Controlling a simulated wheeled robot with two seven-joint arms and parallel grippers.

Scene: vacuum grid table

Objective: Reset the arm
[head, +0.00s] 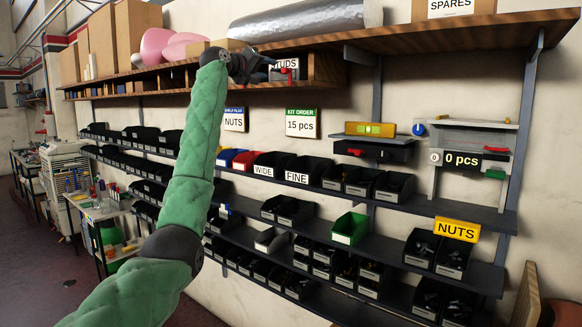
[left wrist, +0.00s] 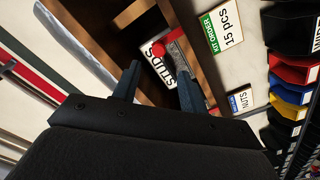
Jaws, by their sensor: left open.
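My left arm, in a green padded sleeve, reaches up from the bottom left in the head view. My left gripper (head: 262,68) is at its end, in front of the upper wooden shelf. In the left wrist view its two dark fingers (left wrist: 158,88) stand apart with nothing between them. Beyond them is a box labelled STUDS (left wrist: 157,62) with a red knob, inside a wooden cubby. In the head view the STUDS box (head: 286,70) is partly hidden by the gripper. My right gripper does not show.
The wooden shelf (head: 410,42) runs along the wall, with pink rolls (head: 160,46) and a silver roll (head: 310,18) on it. Below are rows of dark bins, a green bin (head: 350,228) and a NUTS sign (head: 457,230). A 15 pcs card (head: 302,123) hangs on the wall.

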